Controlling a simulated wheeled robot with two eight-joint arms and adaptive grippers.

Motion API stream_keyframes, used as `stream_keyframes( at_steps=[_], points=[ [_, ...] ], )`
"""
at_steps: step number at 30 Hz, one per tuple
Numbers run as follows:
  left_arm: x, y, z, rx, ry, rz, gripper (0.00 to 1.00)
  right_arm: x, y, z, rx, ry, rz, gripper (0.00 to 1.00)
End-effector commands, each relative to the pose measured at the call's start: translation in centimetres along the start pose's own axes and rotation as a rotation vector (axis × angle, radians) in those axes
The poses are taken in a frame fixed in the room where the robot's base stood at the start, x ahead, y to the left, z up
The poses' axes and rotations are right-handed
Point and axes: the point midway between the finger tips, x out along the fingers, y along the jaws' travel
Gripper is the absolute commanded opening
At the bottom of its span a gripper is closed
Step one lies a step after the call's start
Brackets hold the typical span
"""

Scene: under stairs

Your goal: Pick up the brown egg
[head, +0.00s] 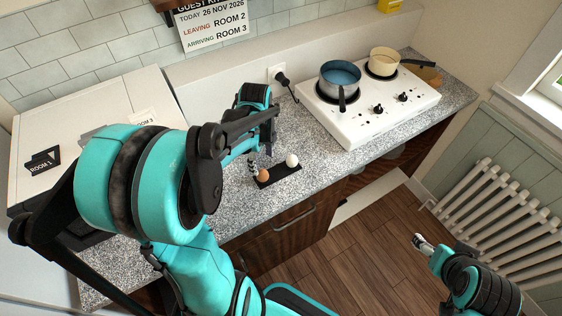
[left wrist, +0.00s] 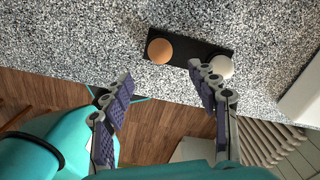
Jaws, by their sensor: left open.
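The brown egg (head: 263,175) sits at the left end of a small black tray (head: 279,173) on the speckled counter. A white egg (head: 292,160) sits at its other end. My left gripper (head: 253,165) is beside the brown egg, partly hidden by my arm. In the left wrist view my left gripper (left wrist: 161,76) is open and empty. The brown egg (left wrist: 160,51) lies just beyond the gap between its fingertips. The right finger reaches close to the white egg (left wrist: 222,68). My right gripper (head: 422,243) is low at the right, over the floor, too small to read.
A white hob (head: 365,112) stands behind to the right, with a blue-filled pot (head: 340,76) and a cream pan (head: 383,62). A white box-like appliance (head: 110,105) is at the left. Clear counter (head: 320,145) lies between tray and hob. A radiator (head: 500,215) is at the right.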

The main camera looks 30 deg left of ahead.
Motion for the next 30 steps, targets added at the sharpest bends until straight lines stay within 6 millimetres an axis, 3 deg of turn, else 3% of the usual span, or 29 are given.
stream_keyframes(
  at_steps=[5, 19, 29, 30],
  points=[
    [1.0, 0.1, 0.7, 0.068, 0.010, 0.022, 0.59, -0.1, 0.0, 0.0, 0.000, 0.000, 0.000, 0.73],
    [7.4, 0.1, 1.1, 0.067, 0.009, 0.020, 0.59, 1.8, 0.0, 1.3, 0.000, 0.000, 0.000, 0.73],
    [8.0, 0.1, 1.1, 0.066, 0.009, 0.020, 0.59, 1.8, 0.0, 1.3, 0.000, 0.000, 0.000, 0.73],
    [8.0, 0.1, 1.1, 0.066, 0.009, 0.020, 0.49, 1.8, 0.0, 1.3, 0.000, 0.000, 0.000, 0.73]
  ],
)
